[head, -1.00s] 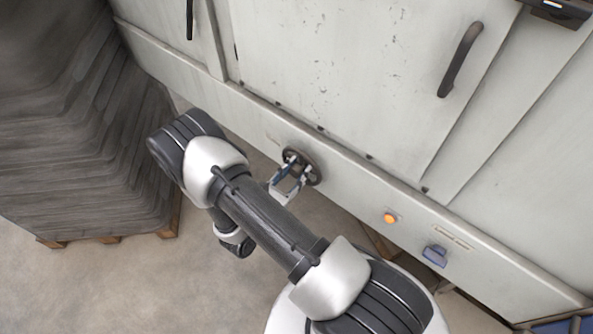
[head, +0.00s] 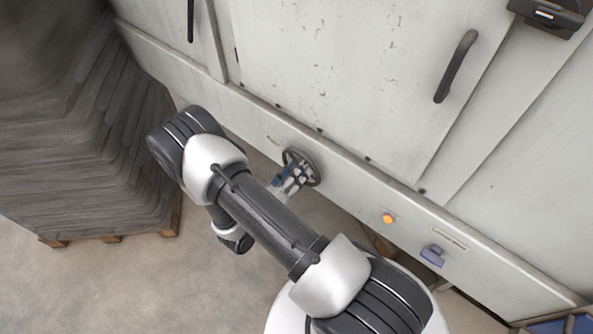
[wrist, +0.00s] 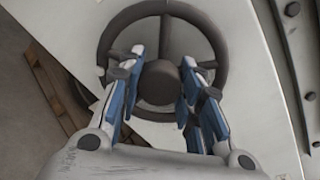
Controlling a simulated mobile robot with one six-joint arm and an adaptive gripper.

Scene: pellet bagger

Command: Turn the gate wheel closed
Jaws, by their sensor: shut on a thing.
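The gate wheel (head: 312,160) is a dark, round handwheel on the pale lower panel of the machine. In the wrist view the wheel (wrist: 213,48) shows its rim, spokes and thick round hub, with a small knob on the rim at left. My gripper (head: 292,177) is at the wheel's face. In the wrist view its blue-padded fingers (wrist: 162,68) lie on both sides of the hub, and it is shut on the wheel. The exact finger contact and the lower rim are partly hidden by the gripper.
An orange button (head: 388,218) and a blue switch (head: 432,256) sit on the panel right of the wheel. A tall grey stack (head: 80,150) on a wooden pallet stands at left. Black door handles (head: 456,66) stick out above. Bare floor (head: 110,290) shows at lower left.

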